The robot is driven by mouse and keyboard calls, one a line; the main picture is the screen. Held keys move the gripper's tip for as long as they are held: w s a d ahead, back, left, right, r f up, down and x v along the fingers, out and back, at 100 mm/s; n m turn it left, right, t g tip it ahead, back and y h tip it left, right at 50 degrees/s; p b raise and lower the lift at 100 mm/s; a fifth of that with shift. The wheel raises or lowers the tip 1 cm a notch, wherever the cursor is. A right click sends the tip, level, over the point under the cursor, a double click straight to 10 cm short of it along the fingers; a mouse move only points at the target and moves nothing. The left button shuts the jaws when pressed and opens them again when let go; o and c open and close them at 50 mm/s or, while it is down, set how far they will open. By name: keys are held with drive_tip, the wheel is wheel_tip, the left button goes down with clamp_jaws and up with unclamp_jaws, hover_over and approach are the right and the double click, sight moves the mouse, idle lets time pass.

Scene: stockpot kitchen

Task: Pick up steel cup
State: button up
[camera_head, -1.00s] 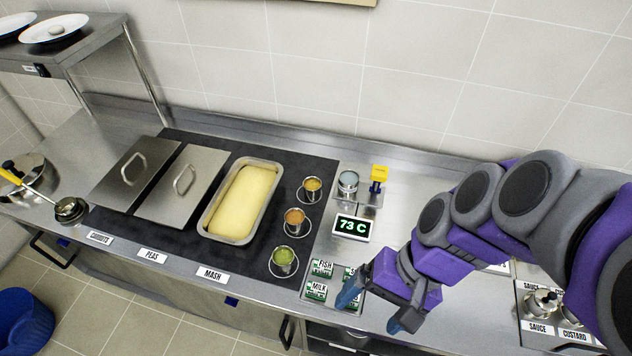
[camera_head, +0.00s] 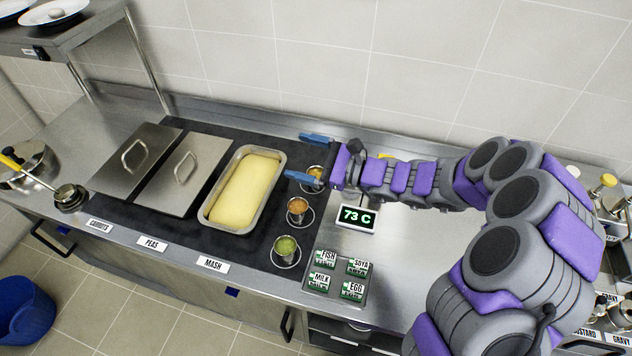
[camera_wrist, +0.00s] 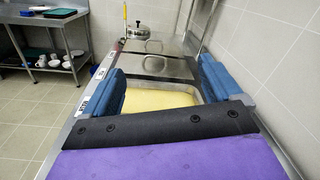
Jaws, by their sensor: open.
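Three small steel cups with coloured food stand on saucers in a row right of the mash pan: an orange-yellow one (camera_head: 316,173) at the back, an orange one (camera_head: 297,206) in the middle and a green one (camera_head: 285,247) at the front. My gripper (camera_head: 309,158) is open and empty, fingers pointing left above the back cup; its lower finger partly covers that cup. The larger steel cup near the display is now hidden behind my arm. In the wrist view my open gripper (camera_wrist: 162,68) shows no cup between its fingers.
The mash pan (camera_head: 212,210) and two lidded pans (camera_head: 183,170) are left of the cups. A 73 C display (camera_head: 357,216) and a tray of labelled blocks (camera_head: 320,293) are to the right. The wall runs close behind the counter.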

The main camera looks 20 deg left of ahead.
drive_tip(key=w+d+f+m+t+h, duration=0.2)
drive_tip(key=w+d+f+m+t, duration=0.2)
drive_tip(key=w+f+m+t, duration=0.55)
drive_tip(key=n+g+b, duration=0.1)
drive_tip(key=g+b, duration=0.1)
drive_tip(key=g, duration=0.1)
approach(310, 169)
drive_tip(key=shift+w+a+f, duration=0.2)
drive_tip(key=shift+w+a, duration=0.1)
drive_tip(key=shift+a, duration=0.5)
drive_tip(key=shift+w+a+b, duration=0.1)
drive_tip(key=shift+a+b, duration=0.2)
drive_tip(key=shift+a, duration=0.05)
drive_tip(key=b+x, duration=0.1)
drive_tip(key=x, duration=0.6)
drive_tip(key=shift+r, duration=0.1)
drive_tip(key=shift+d, duration=0.1)
drive_tip(key=shift+c, duration=0.2)
drive_tip(key=shift+c, duration=0.8)
drive_tip(key=c, duration=1)
drive_tip(key=shift+r, duration=0.1)
